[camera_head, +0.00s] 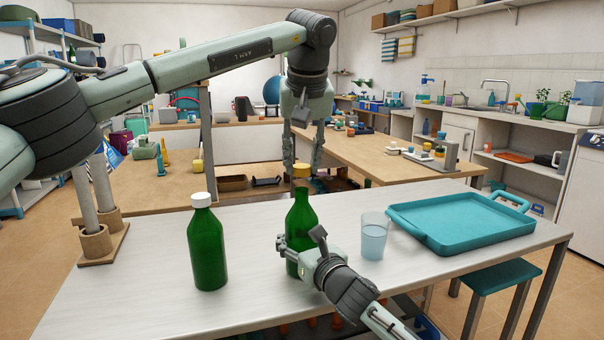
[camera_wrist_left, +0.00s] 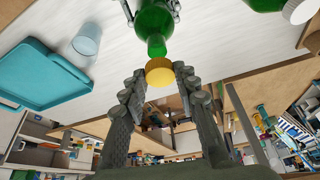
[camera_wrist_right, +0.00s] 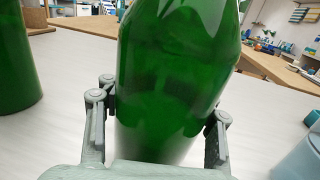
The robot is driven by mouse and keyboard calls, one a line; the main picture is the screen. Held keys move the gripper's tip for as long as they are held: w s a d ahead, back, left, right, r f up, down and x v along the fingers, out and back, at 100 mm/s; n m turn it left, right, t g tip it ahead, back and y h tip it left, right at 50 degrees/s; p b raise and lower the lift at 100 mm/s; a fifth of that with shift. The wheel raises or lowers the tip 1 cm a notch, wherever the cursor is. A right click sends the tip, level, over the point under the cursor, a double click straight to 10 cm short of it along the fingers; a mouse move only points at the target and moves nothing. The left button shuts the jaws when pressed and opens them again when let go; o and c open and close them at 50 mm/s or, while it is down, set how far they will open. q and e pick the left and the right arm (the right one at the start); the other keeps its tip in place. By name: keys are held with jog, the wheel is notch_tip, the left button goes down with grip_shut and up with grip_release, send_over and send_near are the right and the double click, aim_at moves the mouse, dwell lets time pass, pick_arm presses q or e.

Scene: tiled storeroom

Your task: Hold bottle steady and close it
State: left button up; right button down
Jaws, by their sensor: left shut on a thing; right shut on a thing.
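A green bottle (camera_head: 300,222) stands upright on the white table. My right gripper (camera_head: 297,256) is shut around its lower body, and the right wrist view shows the bottle (camera_wrist_right: 175,80) between the fingers. My left gripper (camera_head: 302,163) points down from above, shut on a yellow cap (camera_head: 301,171). The cap is in line with the bottle's neck. In the left wrist view the cap (camera_wrist_left: 160,72) sits between the fingertips and overlaps the mouth; I cannot tell whether it touches. A second green bottle (camera_head: 207,250) with a white cap (camera_head: 202,200) stands to the left.
A clear glass (camera_head: 374,236) stands close to the right of the held bottle. A teal tray (camera_head: 470,243) lies at the table's right side. The table's front left is clear. A teal stool (camera_head: 500,276) stands beyond the right edge.

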aim_at(298, 171)
pick_arm(q)
jog(key=shift+f, duration=0.6)
jog(key=shift+f, duration=0.9)
jog(key=shift+f, duration=0.6)
jog(key=m, duration=0.1)
jog(key=m+h, duration=0.1)
jog(key=m, duration=0.1)
jog(key=shift+a+m, duration=0.25)
jog(key=shift+m, duration=0.05)
jog(key=m+h, duration=0.1)
jog(key=m, duration=0.2)
jog(key=shift+h, duration=0.3)
jog(key=o, duration=0.7)
